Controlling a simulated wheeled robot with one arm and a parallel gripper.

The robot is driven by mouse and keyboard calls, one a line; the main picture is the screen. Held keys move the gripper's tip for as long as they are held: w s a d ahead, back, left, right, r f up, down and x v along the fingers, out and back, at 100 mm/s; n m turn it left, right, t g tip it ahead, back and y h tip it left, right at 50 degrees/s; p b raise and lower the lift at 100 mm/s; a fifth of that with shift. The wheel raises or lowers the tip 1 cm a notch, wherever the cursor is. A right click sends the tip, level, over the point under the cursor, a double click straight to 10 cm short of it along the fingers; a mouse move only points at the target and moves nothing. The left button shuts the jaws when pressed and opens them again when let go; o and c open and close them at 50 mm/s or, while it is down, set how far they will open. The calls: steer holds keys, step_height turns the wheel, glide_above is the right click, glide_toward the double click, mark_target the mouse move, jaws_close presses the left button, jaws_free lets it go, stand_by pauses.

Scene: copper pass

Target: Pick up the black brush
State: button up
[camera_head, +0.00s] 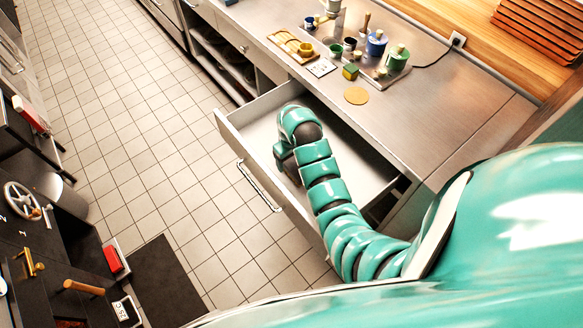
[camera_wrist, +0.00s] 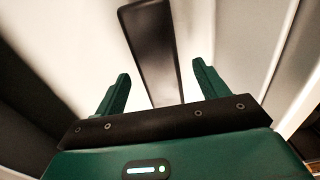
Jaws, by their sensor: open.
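A long, flat black object, which looks like the black brush (camera_wrist: 150,40), lies on the pale drawer floor in the wrist view. No bristles can be made out. My gripper (camera_wrist: 158,72) is open, with one green finger on each side of the object's near end; I cannot tell how far above it they are. In the head view my arm reaches down into the open drawer (camera_head: 238,150), and the brush is hidden there behind my arm.
The drawer walls stand around my gripper. The steel counter (camera_head: 450,115) behind holds a tray (camera_head: 385,72) with green and blue containers, a yellow-green block (camera_head: 350,71) and a round tan disc (camera_head: 356,95).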

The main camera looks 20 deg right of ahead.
mark_target(291, 162)
steer(key=shift+s+f, duration=0.1)
steer(key=shift+f, duration=0.55)
steer(key=shift+p, duration=0.35)
steer(key=shift+f+p, duration=0.7)
steer(key=shift+f, duration=1.05)
steer(key=c, duration=1.2)
steer(key=shift+c, duration=0.2)
steer(key=shift+r, duration=0.25)
steer(key=shift+d+r+b, duration=0.1)
steer(key=shift+r+b, duration=0.55)
steer(key=shift+r, duration=0.35)
steer(key=shift+r+p, duration=2.1)
steer(key=shift+r, duration=1.75)
